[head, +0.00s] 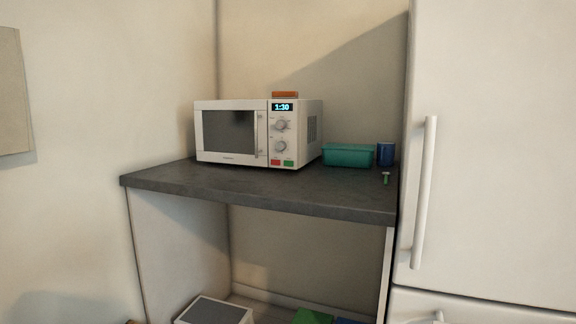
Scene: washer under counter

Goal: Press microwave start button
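A white microwave (229,133) stands on the left part of the dark counter, its door closed. Its display (282,107) reads 1:30, with two round knobs below it. At the bottom of the control panel are a red button (275,162) and a green button (289,163) side by side. No label on either button is readable. My gripper is not in view.
The dark counter (250,190) also holds a teal container (348,156), a blue cup (385,154) and a small green-stemmed item (386,178). An orange-brown object (285,94) sits atop the microwave. A tall white fridge (495,130) borders the right. The counter's front strip is clear.

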